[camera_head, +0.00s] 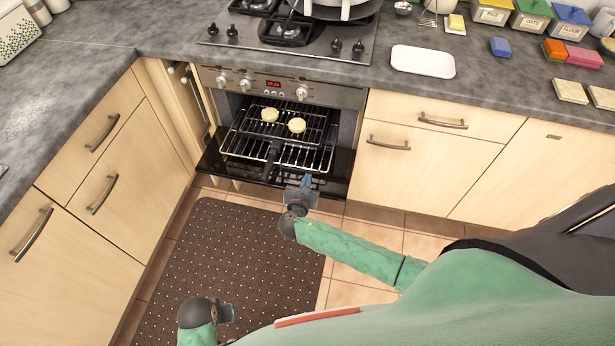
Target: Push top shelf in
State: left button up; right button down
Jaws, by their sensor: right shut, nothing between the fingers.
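The oven (335,95) below the hob is open, with its dark door (335,183) folded down. The top shelf (313,118), a wire rack, sticks out toward me and carries two pale round pieces of food (297,125). Another rack (318,158) shows lower down, with a dark narrow object (271,158) at its front. My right gripper (306,181) is shut and empty, in front of the racks near the door's front edge; I cannot tell whether it touches anything. My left gripper (226,313) is low over the mat, away from the oven; its fingers are too unclear to judge.
A dark dotted mat (225,255) lies on the tiled floor. Wooden cabinets with handles flank the oven on both sides. On the counter are a white tray (422,61), sponges (570,91) and several jars. A pan (335,10) stands on the hob.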

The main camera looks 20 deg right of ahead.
pick_arm(q)
jog(key=shift+f, duration=0.7)
pick_arm(e)
jog(key=shift+w+d+f, duration=0.1)
jog(key=shift+w+d, duration=0.2)
jog(key=shift+w, duration=0.15)
